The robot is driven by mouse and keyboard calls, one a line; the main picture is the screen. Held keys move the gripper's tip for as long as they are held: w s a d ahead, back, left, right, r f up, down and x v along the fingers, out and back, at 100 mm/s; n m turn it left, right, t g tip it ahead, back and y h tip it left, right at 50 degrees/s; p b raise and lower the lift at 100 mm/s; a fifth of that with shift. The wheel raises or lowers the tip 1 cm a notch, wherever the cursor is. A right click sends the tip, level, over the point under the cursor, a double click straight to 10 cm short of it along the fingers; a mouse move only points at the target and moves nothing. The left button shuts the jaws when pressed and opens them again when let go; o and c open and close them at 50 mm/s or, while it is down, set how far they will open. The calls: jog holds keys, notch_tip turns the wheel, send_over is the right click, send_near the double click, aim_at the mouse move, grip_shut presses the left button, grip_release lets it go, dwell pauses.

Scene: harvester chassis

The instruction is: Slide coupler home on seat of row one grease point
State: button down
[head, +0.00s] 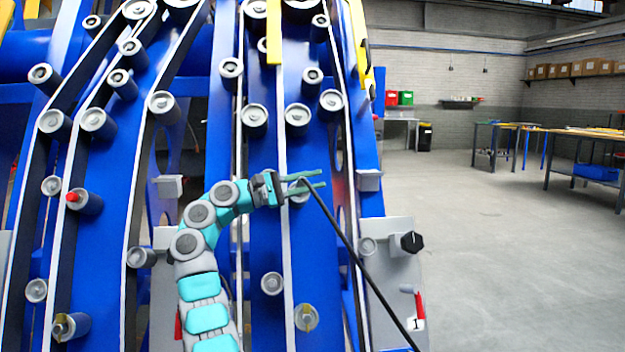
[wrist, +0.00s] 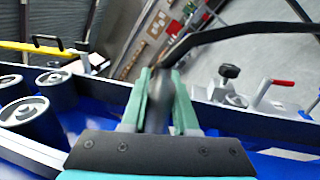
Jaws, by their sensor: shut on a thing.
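My gripper (head: 318,181) is over the blue chassis, right of centre in the head view. In the wrist view its two green fingers (wrist: 168,100) are shut on a grey cylindrical coupler (wrist: 157,105). A black hose (wrist: 230,32) leads from the coupler to the upper right; in the head view the hose (head: 357,258) runs down to the lower right. The coupler's front end is blurred or hidden. Brass-tipped round fittings (head: 306,317) show at the bottom of the chassis, one more at lower left (head: 62,327). I cannot tell which is the row one grease point.
Grey rollers (head: 254,115) stand out along the blue rails. A grey plate (head: 392,270) at right carries a black knob (head: 411,242), a red lever (head: 419,304) and a label "1" (head: 415,324). A red-tipped roller (head: 84,200) is at left. Open floor (head: 500,240) lies right.

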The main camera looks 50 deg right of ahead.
aim_at(297, 186)
jog(key=shift+w+d+f+p, duration=0.45)
jog(key=shift+w+p, duration=0.1)
jog(key=shift+p, duration=0.4)
jog(key=c, duration=0.6)
grip_release()
jog(key=shift+w, duration=0.1)
jog(key=shift+v, duration=3.85)
